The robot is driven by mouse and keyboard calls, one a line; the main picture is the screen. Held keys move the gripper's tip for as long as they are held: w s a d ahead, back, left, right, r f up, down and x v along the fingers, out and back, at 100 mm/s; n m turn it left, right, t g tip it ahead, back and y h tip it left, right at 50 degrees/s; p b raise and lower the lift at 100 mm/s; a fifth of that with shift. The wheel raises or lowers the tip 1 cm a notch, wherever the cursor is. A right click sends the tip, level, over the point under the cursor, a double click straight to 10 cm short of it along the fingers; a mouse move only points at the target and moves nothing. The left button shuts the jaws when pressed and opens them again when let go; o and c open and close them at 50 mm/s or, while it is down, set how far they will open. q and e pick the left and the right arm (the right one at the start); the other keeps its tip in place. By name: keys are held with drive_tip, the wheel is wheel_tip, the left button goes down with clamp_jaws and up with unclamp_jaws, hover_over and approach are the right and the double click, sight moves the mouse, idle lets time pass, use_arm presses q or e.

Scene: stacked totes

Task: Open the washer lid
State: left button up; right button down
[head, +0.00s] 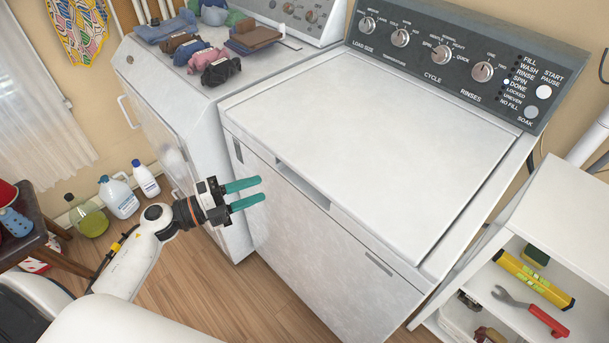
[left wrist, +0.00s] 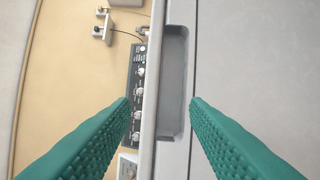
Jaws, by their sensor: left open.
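The white washer (head: 335,256) stands in the middle of the head view. Its flat lid (head: 395,135) is shut, lying level with the top. A recessed grip notch (head: 303,185) sits at the lid's front edge. My left gripper (head: 254,192) is open and empty, in front of the washer's front face and left of the notch. In the left wrist view the two green fingers (left wrist: 158,100) stand apart, with the grey notch (left wrist: 172,85) and lid edge showing between and beyond them. I cannot see my right gripper.
A dryer (head: 185,110) with folded clothes (head: 215,65) stands left of the washer. Bottles (head: 120,196) stand on the floor at left, near a wooden stool (head: 30,240). A white shelf (head: 560,215) with tools is close on the right. The lid's top is clear.

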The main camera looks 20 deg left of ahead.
sight(302, 176)
use_arm(q)
drive_tip(key=shift+m+g+h, duration=0.3)
drive_tip(key=shift+m+g, duration=0.1)
drive_tip(key=shift+m, duration=0.3)
drive_tip(key=x, duration=0.3)
drive_tip(key=r+p+x, duration=0.1)
drive_tip(key=x, duration=0.3)
drive_tip(key=p+x, duration=0.1)
drive_tip(key=x, duration=0.2)
drive_tip(key=shift+s+d+r, duration=0.15)
drive_tip(key=shift+d+r, duration=0.15)
drive_tip(key=shift+d, duration=0.35)
drive_tip(key=shift+w+d, duration=0.5)
drive_tip(key=shift+d, duration=0.05)
drive_tip(key=shift+c, duration=0.3)
clamp_jaws()
